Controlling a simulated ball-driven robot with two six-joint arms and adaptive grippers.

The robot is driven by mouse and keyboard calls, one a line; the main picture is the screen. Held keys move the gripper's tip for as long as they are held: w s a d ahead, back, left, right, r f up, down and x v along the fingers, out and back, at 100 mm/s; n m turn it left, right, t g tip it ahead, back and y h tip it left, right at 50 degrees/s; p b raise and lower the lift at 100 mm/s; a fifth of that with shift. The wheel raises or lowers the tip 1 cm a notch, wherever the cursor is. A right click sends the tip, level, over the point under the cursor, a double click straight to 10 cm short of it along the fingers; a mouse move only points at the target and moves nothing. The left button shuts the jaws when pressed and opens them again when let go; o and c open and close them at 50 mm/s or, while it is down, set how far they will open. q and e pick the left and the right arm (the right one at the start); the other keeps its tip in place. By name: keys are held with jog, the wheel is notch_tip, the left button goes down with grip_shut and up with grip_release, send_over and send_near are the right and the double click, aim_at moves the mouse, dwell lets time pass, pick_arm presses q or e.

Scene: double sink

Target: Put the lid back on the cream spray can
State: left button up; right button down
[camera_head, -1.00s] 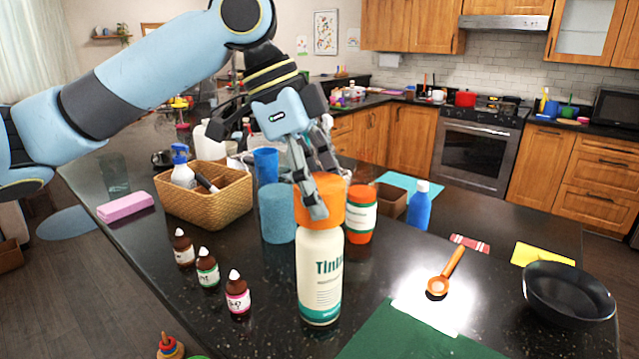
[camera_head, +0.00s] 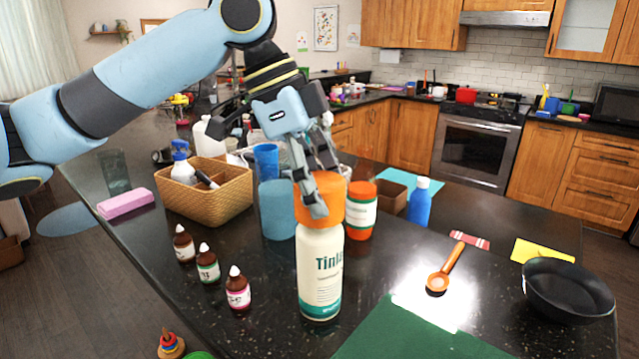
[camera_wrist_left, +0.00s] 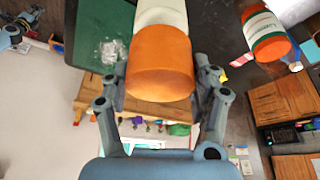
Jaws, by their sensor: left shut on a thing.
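The cream spray can (camera_head: 320,265) stands upright on the dark counter, with a teal band at its base and green lettering. The orange lid (camera_head: 330,200) sits at the top of the can, in line with it. My left gripper (camera_head: 316,195) comes down from above and is shut on the lid, one finger across its front. In the left wrist view the lid (camera_wrist_left: 160,65) is between the two fingers, with the cream can (camera_wrist_left: 160,12) right behind it. Whether the lid is fully seated cannot be told. My right gripper is not in view.
An orange-and-white jar (camera_head: 360,212) stands close behind the can, and a blue cylinder (camera_head: 278,212) to its left. Several small brown bottles (camera_head: 238,290) stand at left front. A wicker basket (camera_head: 215,205), blue bottle (camera_head: 419,205), orange scoop (camera_head: 440,278) and black pan (camera_head: 567,290) surround it.

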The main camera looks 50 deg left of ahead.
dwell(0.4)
pick_arm(q)
jog(key=o, duration=1)
jog(key=shift+c, duration=0.2)
jog(key=shift+o, duration=0.4)
jog(key=shift+o, duration=0.7)
jog(key=shift+r, duration=3.5)
grip_shut()
